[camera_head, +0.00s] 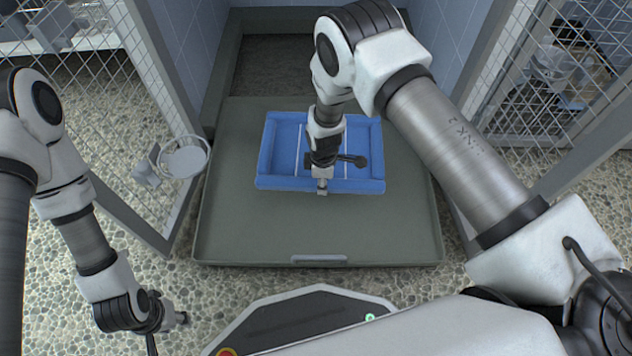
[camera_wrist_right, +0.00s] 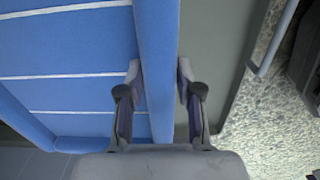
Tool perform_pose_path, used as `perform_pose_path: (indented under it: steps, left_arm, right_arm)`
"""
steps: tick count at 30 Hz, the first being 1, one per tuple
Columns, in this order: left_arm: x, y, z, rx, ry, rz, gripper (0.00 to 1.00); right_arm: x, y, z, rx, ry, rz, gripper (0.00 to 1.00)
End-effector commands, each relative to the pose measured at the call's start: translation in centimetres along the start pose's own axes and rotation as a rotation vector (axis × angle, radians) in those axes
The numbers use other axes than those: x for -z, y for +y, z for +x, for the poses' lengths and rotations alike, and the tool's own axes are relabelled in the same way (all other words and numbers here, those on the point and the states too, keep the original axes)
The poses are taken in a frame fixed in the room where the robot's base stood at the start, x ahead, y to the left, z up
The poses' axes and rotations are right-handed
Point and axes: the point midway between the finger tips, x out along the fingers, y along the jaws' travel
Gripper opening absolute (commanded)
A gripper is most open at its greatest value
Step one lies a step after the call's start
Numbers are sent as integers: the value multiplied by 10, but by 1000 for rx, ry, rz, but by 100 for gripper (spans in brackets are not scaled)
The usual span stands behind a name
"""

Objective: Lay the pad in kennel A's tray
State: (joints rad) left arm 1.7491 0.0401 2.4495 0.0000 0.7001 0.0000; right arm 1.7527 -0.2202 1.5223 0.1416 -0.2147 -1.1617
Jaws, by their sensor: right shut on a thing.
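The blue pad (camera_head: 272,150) has a raised rim and white stripes. It is over the grey-green pull-out tray (camera_head: 225,225) of the kennel, within the tray's outline in the head view. I cannot tell whether it rests on the tray floor or is slightly above it. My right gripper (camera_head: 322,189) is shut on the pad's near rim. In the right wrist view its two fingers (camera_wrist_right: 159,75) stand on either side of the blue rim (camera_wrist_right: 156,30). My left gripper (camera_head: 180,319) is at the lower left, away from the pad, its fingers too small to judge.
Open wire-mesh doors stand at the left (camera_head: 120,120) and right (camera_head: 560,90) of the kennel. A round grey bowl (camera_head: 184,160) hangs on the left door. The tray is bare in front of the pad. Pebbled floor lies around it.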

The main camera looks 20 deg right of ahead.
Motion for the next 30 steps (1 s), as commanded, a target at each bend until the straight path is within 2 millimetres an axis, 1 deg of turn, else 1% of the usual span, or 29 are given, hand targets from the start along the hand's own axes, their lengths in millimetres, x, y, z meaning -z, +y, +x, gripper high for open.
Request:
perform_pose_path:
  steps: [1, 5, 11, 16, 19, 21, 25, 30]
  left_arm:
    - [0, 0, 18, 0, 0, 0, 40]
    - [0, 0, 27, 0, 1, 0, 40]
    - [1, -1, 59, 0, 2, -2, 40]
    - [2, -1, 75, 1, 5, -6, 40]
    - [3, -2, 88, 1, 7, -9, 40]
    - [3, -2, 90, 1, 8, -10, 40]
    - [3, -2, 86, 1, 8, -11, 40]
    - [3, -2, 88, 1, 8, -11, 40]
  right_arm:
    - [1, 0, 22, -2, 2, -22, 0]
    - [2, -2, 38, -2, 3, -52, 0]
    - [2, -3, 83, -1, 3, -53, 0]
    - [2, -3, 107, -2, 3, -51, 0]
    - [2, -4, 126, -1, 3, -50, 0]
    - [2, -4, 129, -1, 3, -49, 0]
    - [2, -3, 125, -2, 3, -49, 0]
    - [2, -4, 129, -2, 3, -50, 0]
